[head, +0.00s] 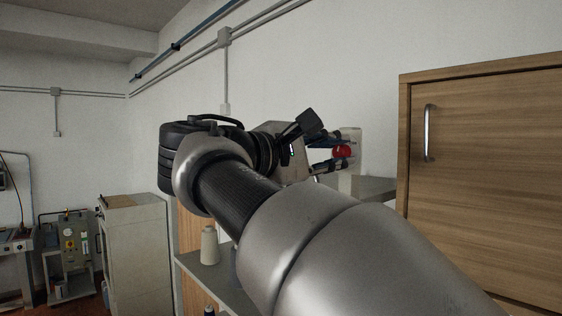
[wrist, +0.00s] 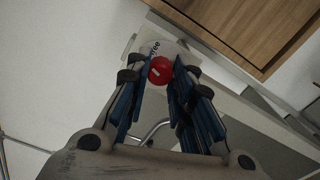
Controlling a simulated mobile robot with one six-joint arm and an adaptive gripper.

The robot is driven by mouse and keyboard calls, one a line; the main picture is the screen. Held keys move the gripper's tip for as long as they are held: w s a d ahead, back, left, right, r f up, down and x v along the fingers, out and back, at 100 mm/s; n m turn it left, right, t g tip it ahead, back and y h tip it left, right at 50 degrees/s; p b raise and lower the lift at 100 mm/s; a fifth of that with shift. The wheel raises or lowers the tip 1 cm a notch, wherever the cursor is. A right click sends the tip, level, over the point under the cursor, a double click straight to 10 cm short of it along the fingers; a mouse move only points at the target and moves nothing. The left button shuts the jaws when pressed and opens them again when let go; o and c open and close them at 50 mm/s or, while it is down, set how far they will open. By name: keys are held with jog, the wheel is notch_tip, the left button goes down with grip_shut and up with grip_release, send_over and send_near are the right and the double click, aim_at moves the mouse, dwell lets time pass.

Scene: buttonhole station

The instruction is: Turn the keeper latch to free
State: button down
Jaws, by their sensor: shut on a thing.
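The keeper latch appears as a round red knob (head: 342,152) on a pale plate (head: 356,140) at the wall. In the wrist view the red knob (wrist: 160,71) has a small white mark on its face. Dark lettering, probably "free", shows on the plate (wrist: 143,43) just beyond it. My gripper (head: 336,149) reaches in from the left, with one finger above the knob and one below. In the wrist view my gripper (wrist: 157,76) has its blue-padded fingers on both sides of the knob, shut on it. The finger contact edges are partly hidden.
A wooden cabinet (head: 480,170) with a metal handle (head: 429,133) stands to the right of the latch. A grey shelf (head: 376,188) lies below it.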

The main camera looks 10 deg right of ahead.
jog(key=m+b, duration=0.2)
jog(key=m, duration=0.3)
dwell(0.6)
jog(key=c, duration=1.4)
grip_release()
jog(key=shift+o, duration=0.2)
jog(key=v, duration=1.2)
